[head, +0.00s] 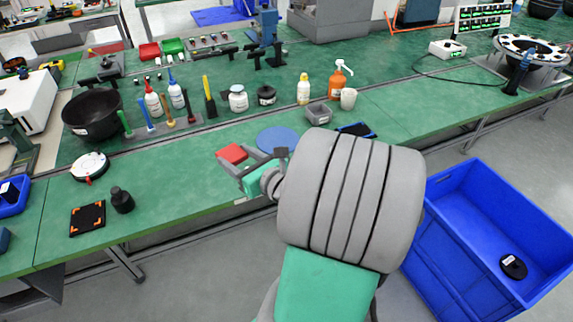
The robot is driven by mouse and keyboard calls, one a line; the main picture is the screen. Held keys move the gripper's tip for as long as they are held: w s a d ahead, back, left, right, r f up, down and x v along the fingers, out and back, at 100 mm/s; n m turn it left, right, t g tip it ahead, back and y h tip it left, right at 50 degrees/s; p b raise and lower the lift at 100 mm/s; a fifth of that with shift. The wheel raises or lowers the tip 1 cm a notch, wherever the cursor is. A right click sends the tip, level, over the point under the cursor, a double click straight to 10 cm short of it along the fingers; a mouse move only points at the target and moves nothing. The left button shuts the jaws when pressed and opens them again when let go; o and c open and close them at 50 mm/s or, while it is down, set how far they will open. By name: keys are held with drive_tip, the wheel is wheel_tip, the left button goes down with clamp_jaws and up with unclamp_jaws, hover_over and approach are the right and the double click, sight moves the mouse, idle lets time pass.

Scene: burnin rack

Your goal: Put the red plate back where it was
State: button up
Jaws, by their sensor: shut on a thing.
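The red plate (231,153) is a small flat red piece at the tips of my gripper (248,160), over the front part of the green bench. My gripper is shut on it. My arm hides part of the bench to the right, and I cannot tell whether the plate touches the bench top. A flat blue disc (277,138) lies just behind my gripper. A black square pad with orange corner marks (87,218) lies at the front left of the bench. I cannot tell which spot the plate came from.
Bottles, brushes and a black bowl (92,113) stand along the middle of the green bench (155,195). A black knobbed weight (122,200) and a round white device (89,167) sit at left. A blue crate (465,240) stands on the floor at right. The bench between weight and gripper is clear.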

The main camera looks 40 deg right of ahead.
drive_tip(key=s+d+m+h+b, duration=0.2)
drive_tip(key=s+d+m+h, duration=0.3)
drive_tip(key=s+d, duration=0.7)
drive_tip(key=shift+n+g+h, duration=0.3)
drive_tip(key=shift+n+g, duration=0.1)
drive_tip(key=shift+n, duration=0.3)
drive_tip(key=w+d+f+b, duration=0.1)
drive_tip(key=w+f, duration=0.2)
drive_tip(key=w+d+f+b, duration=0.2)
drive_tip(key=w+f, duration=0.1)
drive_tip(key=w, duration=0.1)
drive_tip(key=w+d+f+b, duration=0.1)
drive_tip(key=w+f, duration=0.2)
drive_tip(key=shift+w+d+b, duration=0.3)
drive_tip(key=shift+d, duration=0.1)
drive_tip(key=f, duration=0.1)
drive_tip(key=f+b, duration=0.1)
drive_tip(key=f, duration=0.1)
drive_tip(key=shift+w+d, duration=0.15)
drive_tip(key=shift+w, duration=0.05)
drive_tip(key=shift+f+b, duration=0.3)
drive_tip(key=shift+r, duration=0.15)
drive_tip(key=o, duration=1.4)
drive_tip(key=shift+c, duration=0.2)
